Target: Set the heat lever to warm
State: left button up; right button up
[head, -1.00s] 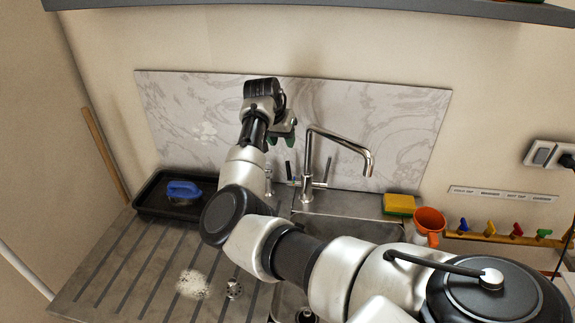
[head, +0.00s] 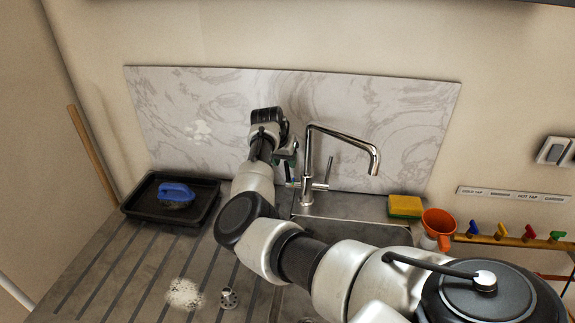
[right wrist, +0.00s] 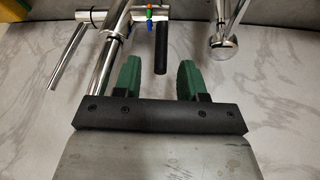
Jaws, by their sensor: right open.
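The chrome tap (head: 308,165) stands upright behind the sink. In the right wrist view, a short lever with a black grip (right wrist: 161,48) sticks out from the tap body, beside small red, blue and green marks (right wrist: 150,14). A plain chrome lever (right wrist: 70,57) shows to its left. My right gripper (head: 286,160) is just left of the tap in the head view. In the right wrist view its green fingers (right wrist: 160,78) are open and empty, with the black grip's end near the gap between them. I see no contact. My left gripper is out of view.
A black tray (head: 205,207) with a blue-handled scrubber (head: 177,195) is at left. The marble splashback (head: 400,110) is close behind the tap.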

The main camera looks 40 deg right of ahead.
aim_at(287, 167)
jog(key=shift+x, duration=2.1)
grip_shut()
